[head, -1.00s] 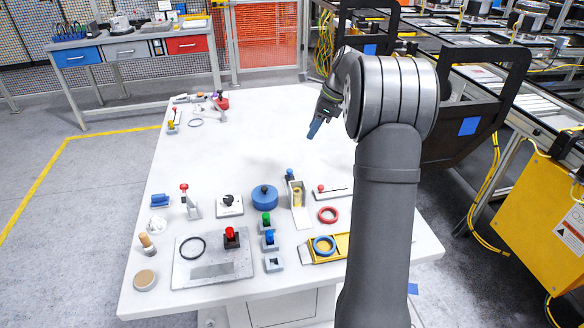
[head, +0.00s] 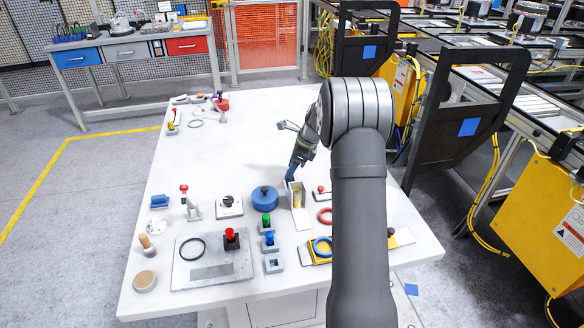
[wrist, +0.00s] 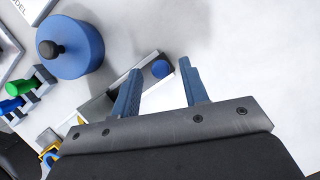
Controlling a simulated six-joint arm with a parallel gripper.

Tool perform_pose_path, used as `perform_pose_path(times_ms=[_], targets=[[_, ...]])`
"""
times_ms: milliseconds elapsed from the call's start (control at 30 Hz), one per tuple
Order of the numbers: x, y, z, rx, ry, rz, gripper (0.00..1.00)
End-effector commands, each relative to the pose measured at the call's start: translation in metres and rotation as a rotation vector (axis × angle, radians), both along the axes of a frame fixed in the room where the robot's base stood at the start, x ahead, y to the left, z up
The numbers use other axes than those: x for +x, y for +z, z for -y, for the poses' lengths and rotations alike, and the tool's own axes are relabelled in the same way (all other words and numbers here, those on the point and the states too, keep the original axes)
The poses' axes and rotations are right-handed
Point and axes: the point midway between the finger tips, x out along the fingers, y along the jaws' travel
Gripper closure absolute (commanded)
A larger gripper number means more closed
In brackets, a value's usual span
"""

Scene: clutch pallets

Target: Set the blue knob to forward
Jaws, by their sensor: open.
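In the wrist view a round blue knob (wrist: 161,69) shows between the fingertips, at one end of a long grey housing (wrist: 112,96). My gripper (wrist: 160,67) is open and empty, with its two blue fingers apart; the left finger looks nearer to the knob. I cannot tell how far below the fingertips the knob is. In the head view my gripper (head: 290,174) points down at the back end of the pale upright housing (head: 296,198). The knob is hidden there behind the fingers. Which way the knob is set cannot be told.
A blue drum with a black knob (head: 265,197) stands left of the housing. Small blocks with a green button (head: 266,219) and a blue button (head: 269,238) stand in front, with a red ring (head: 325,216) to the right. The back of the white table (head: 250,130) is mostly clear.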

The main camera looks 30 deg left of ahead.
Motion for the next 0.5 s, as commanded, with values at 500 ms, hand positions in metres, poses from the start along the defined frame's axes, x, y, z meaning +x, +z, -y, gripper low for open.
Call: perform_pose_path(times_ms=[500], targets=[[-0.0003, -0.0029, -0.0010, 0.000, 0.000, 0.000, 0.97]])
